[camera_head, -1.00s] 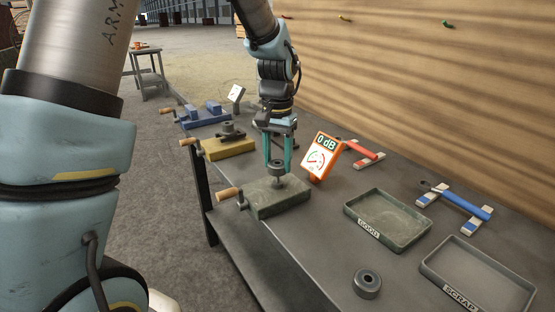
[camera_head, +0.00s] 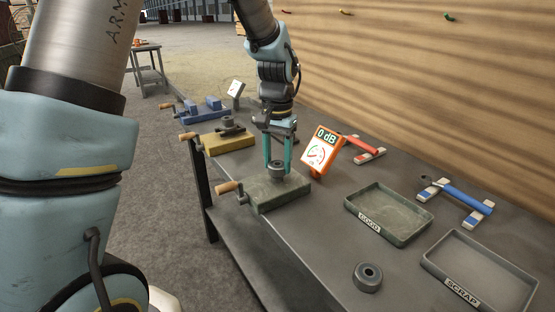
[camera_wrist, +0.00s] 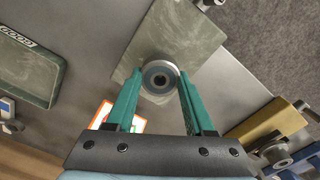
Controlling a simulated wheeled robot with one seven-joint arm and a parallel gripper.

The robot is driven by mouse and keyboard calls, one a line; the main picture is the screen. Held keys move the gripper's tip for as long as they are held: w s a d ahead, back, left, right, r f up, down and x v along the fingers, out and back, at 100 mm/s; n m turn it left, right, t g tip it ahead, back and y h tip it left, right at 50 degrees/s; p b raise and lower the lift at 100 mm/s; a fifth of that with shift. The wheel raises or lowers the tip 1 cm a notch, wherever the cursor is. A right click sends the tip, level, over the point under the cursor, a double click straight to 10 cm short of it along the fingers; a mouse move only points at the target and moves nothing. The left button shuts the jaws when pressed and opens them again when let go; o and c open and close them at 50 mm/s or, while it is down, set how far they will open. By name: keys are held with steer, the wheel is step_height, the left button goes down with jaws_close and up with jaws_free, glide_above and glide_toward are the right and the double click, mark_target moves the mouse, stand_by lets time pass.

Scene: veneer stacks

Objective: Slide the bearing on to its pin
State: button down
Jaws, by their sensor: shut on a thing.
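The grey ring-shaped bearing (camera_head: 277,166) is between the fingertips of my gripper (camera_head: 277,169), which is shut on it. It is low over the grey-green block (camera_head: 262,191), at the pin's place. The pin itself is hidden in the head view. In the wrist view the bearing (camera_wrist: 159,88) shows face-on between the two teal fingers, with a dark centre and a paler disc just behind it. I cannot tell how far the bearing sits down on the pin.
An orange meter (camera_head: 321,152) reading 0 dB stands close right of the gripper. A loose bearing (camera_head: 368,277) lies at the front, near the GOOD tray (camera_head: 428,222) and SCRAP tray (camera_head: 525,297). A yellow block (camera_head: 228,144) stands behind left.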

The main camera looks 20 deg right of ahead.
steer(key=shift+f+b, duration=0.3)
steer(key=shift+f, duration=0.3)
steer(key=shift+c, duration=1)
jaws_free()
steer(key=shift+r, duration=0.1)
step_height(320, 180, up, 11)
steer(key=b, duration=0.1)
steer(key=shift+b, duration=0.35)
steer(key=w+a+f+n, duration=0.1)
steer(key=a+f+n, duration=0.15)
steer(key=a, duration=0.65)
steer(key=w+a+f+n, duration=0.15)
steer(key=a+f, duration=0.25)
steer(key=a, duration=0.4)
steer(key=s+a+f+n, duration=0.2)
steer(key=s+a, duration=0.1)
steer(key=a, duration=0.3)
steer(key=s+a+f+n+t, duration=0.1)
steer(key=s+a+f+n, duration=0.1)
steer(key=a, duration=0.5)
steer(key=shift+s+f+n+t, duration=0.25)
steer(key=shift+s+n+t, duration=0.05)
steer(key=shift+s, duration=0.45)
